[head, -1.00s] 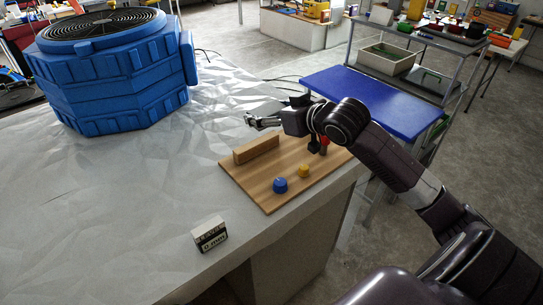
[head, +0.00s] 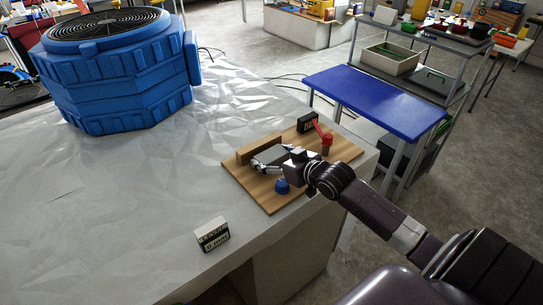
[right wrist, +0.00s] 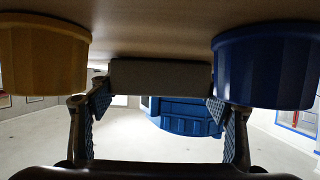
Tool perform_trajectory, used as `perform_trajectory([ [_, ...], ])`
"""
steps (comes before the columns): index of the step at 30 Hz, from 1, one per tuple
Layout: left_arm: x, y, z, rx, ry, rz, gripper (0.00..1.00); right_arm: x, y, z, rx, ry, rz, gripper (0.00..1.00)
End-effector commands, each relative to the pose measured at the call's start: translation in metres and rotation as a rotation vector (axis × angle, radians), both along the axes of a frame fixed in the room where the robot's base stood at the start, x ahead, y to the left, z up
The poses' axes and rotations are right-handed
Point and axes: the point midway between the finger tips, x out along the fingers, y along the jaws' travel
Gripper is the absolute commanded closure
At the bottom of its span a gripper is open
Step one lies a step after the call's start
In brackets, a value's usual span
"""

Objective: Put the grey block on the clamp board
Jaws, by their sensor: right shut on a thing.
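The clamp board (head: 270,202) is a wooden board near the front right edge of the white table. It carries a wooden fence (head: 258,148), a blue knob (head: 282,187) and a red-handled clamp (head: 326,141). My right gripper (head: 266,164) is low over the board, near the fence. It is shut on the grey block (head: 271,153), which also shows between the fingers in the right wrist view (right wrist: 160,75). That view is upside down, with the board above the block. I cannot tell whether the block touches the board or fence. My left gripper is out of view.
The yellow knob (right wrist: 44,55) and blue knob flank my gripper in the right wrist view. A black device (head: 308,122) stands at the board's far corner. A small display block (head: 212,235) stands front left of the board. A large blue machine (head: 115,75) stands behind left.

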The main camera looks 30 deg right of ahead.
Motion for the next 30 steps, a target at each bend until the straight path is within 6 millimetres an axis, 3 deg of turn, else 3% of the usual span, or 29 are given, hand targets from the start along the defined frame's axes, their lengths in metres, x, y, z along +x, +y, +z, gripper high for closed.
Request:
perform_trajectory([
  [8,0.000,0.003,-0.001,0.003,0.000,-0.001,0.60,0.000,0.000,-0.003,0.000,-0.001,0.000,0.59],
  [9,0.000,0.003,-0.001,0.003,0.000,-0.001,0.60,0.000,0.000,-0.003,0.000,0.000,0.000,0.25],
  [13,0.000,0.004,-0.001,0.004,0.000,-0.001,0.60,0.000,0.000,-0.002,0.000,0.000,0.000,0.11],
  [24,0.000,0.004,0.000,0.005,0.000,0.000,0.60,-0.001,0.000,0.002,0.000,-0.001,0.001,0.11],
  [30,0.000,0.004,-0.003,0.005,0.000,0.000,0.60,-0.025,-0.001,0.009,-0.002,0.002,0.002,0.11],
])
